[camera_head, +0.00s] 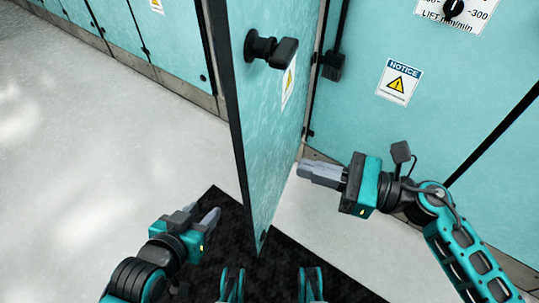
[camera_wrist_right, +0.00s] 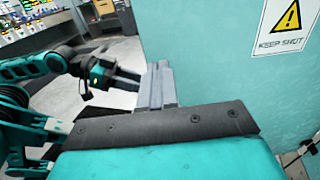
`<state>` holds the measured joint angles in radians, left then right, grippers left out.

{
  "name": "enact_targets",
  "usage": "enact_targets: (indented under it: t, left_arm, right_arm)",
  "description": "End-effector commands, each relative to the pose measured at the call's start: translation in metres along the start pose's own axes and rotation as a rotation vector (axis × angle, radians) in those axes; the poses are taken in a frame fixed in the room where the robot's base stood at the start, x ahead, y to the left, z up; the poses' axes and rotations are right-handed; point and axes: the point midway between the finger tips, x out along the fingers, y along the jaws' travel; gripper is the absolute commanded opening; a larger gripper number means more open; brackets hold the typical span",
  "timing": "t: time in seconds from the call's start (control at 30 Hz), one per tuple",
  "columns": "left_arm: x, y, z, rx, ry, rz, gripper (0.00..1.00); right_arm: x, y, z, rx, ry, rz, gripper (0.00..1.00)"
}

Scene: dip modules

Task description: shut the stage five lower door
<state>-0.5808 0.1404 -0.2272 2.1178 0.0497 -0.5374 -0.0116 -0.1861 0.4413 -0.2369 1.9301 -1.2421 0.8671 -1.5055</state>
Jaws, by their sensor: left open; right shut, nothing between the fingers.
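The teal door (camera_head: 265,125) stands swung open from the teal cabinet front, its dark-edged free side toward me. A black handle (camera_head: 270,50) is on its upper face, beside a warning label. My right gripper (camera_head: 303,171) is shut and empty, to the right of the door, on the side toward the cabinet. In the right wrist view its grey fingers (camera_wrist_right: 157,84) are close to the door panel (camera_wrist_right: 215,60), which bears a "KEEP SHUT" label (camera_wrist_right: 288,22); I cannot tell if they touch. My left gripper (camera_head: 202,214) is open and empty, low and left of the door.
A teal cabinet wall (camera_head: 450,110) with a notice sign (camera_head: 398,82) and a dial (camera_head: 453,8) is at the right. More teal panels (camera_head: 110,30) line the upper left. A black mat (camera_head: 215,275) lies below. The pale floor (camera_head: 90,130) at left is clear.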

Motion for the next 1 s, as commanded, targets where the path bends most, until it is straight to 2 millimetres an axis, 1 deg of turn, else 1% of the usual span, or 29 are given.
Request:
enact_targets:
  t: [0.03,0.2,0.3,0.4,0.6,1.0]
  left_arm:
    - [0.000,0.000,0.000,0.001,0.001,0.000,0.43]
    - [0.000,-0.001,0.000,0.003,0.001,-0.001,0.43]
    - [0.000,-0.001,0.000,0.004,0.001,-0.001,0.43]
    - [0.000,-0.001,0.001,0.004,0.000,-0.002,0.43]
    - [0.001,-0.002,0.002,0.004,-0.002,-0.002,0.43]
    - [0.001,-0.002,0.002,0.004,-0.003,-0.003,0.43]
  right_arm:
    - [0.012,0.000,0.001,0.000,-0.004,0.001,0.00]
    - [0.046,0.000,0.001,0.001,-0.004,0.000,0.00]
    - [0.062,0.000,0.001,0.002,-0.005,-0.001,0.00]
    - [0.072,0.000,0.000,0.004,-0.003,0.000,0.00]
    - [0.081,0.000,0.000,0.004,-0.002,-0.001,0.00]
    - [0.081,0.000,0.000,0.004,-0.002,-0.002,0.00]
